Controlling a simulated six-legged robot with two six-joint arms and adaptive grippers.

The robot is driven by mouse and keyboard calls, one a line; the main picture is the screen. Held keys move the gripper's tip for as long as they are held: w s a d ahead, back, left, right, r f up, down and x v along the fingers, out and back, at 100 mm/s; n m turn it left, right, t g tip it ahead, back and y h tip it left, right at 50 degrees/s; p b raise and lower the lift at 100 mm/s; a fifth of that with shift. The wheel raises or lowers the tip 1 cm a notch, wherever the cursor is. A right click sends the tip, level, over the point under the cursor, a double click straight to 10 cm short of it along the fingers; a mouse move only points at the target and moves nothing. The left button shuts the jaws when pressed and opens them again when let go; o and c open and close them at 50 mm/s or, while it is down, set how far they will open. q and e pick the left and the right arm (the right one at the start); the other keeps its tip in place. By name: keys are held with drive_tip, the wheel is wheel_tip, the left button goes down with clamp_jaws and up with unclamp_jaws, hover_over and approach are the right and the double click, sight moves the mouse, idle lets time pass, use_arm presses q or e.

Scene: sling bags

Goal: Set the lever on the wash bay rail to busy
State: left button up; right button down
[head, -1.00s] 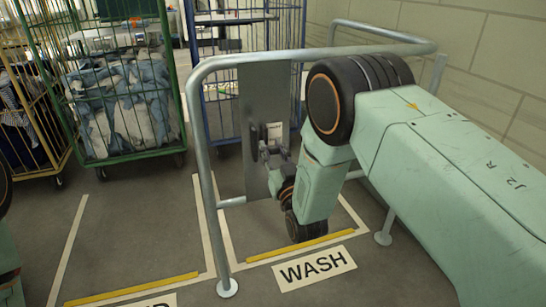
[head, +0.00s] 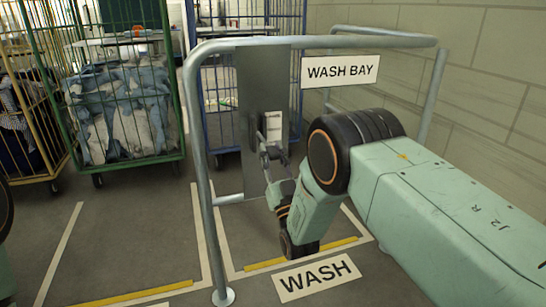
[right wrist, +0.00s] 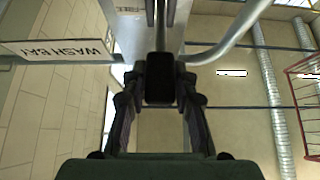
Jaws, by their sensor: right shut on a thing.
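The wash bay rail (head: 190,110) is a grey tubular frame with a grey metal panel (head: 250,80) on its near left side. A small pale plate (head: 272,124) is on the panel. My right gripper (head: 273,154) is just below it, close to the panel. In the right wrist view a dark block-like lever grip (right wrist: 160,80) sits between the fingers of my right gripper, which is shut on it. A rod runs up from the grip. The lever's setting marks cannot be read. My left gripper is not in view.
A WASH BAY sign (head: 340,71) hangs on the rail and a WASH floor label (head: 316,278) lies in front. A green cage trolley (head: 181,110) with cloth stands left, a blue one (head: 204,100) behind the rail. A block wall (head: 480,90) closes the right.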

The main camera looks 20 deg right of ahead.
idle(0.4)
drive_tip(key=c, duration=1)
unclamp_jaws()
drive_tip(key=shift+c, duration=0.2)
wheel_tip(320, 180, up, 10)
